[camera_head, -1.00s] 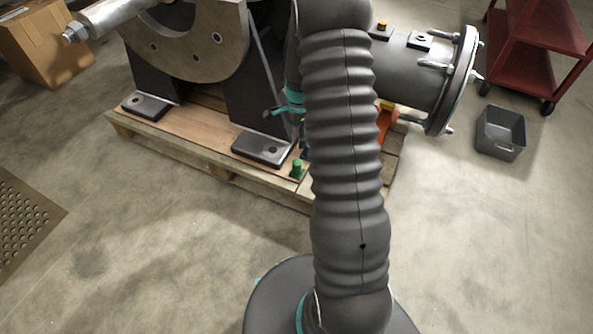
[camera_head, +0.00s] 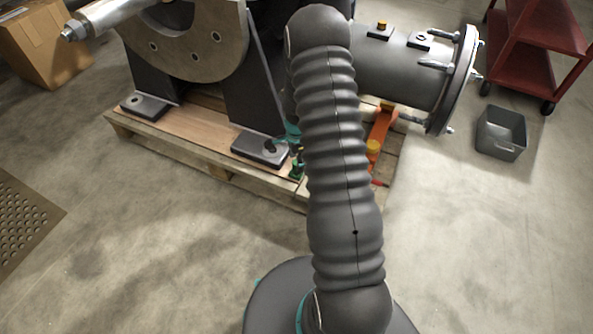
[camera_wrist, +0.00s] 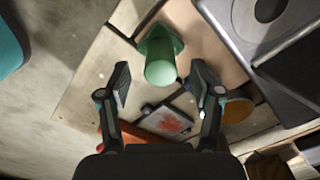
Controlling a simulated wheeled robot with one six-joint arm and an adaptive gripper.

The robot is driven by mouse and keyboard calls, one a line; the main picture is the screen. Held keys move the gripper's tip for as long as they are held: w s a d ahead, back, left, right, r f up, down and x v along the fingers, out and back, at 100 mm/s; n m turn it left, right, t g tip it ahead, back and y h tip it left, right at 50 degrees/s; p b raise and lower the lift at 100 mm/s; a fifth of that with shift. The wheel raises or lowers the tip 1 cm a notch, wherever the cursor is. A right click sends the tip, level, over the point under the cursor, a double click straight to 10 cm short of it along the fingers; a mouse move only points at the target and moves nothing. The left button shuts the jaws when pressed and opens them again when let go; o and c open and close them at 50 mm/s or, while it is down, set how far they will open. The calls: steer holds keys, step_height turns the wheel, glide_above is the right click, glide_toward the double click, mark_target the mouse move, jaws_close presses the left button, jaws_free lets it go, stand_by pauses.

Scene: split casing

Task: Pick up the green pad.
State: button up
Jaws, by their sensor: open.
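The green pad (camera_wrist: 162,62) shows in the wrist view as a green, round upright piece on a wider green base, standing on the wooden pallet. In the head view it is a small green piece (camera_head: 297,170) at the pallet's front edge, beside the dark foot plate. My gripper (camera_wrist: 160,82) is open and empty. In the wrist view its two fingers are spread, one to each side of the pad's lower end in the picture. I cannot tell how high above the pad they are. In the head view my arm hides much of the gripper.
The grey foot plate (camera_head: 261,149) lies close to the pad. An orange bracket (camera_head: 383,124) and a yellow-orange knob (camera_head: 372,147) stand to the right on the pallet (camera_head: 190,153). A pale plate with red marks (camera_wrist: 168,121) lies near the fingers. The floor in front is clear.

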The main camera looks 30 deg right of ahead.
step_height(320, 180, down, 2)
steer(key=shift+f, duration=0.15)
jaws_close()
stand_by(0.3)
steer(key=shift+r, duration=0.7)
step_height(320, 180, up, 3)
steer(key=s+d+r, duration=0.5)
steer(key=d+r, duration=0.1)
steer(key=d, duration=0.4)
steer(key=shift+s+d+r+p, duration=0.15)
steer(key=shift+s+r+p, duration=0.1)
steer(key=shift+r+p, duration=0.1)
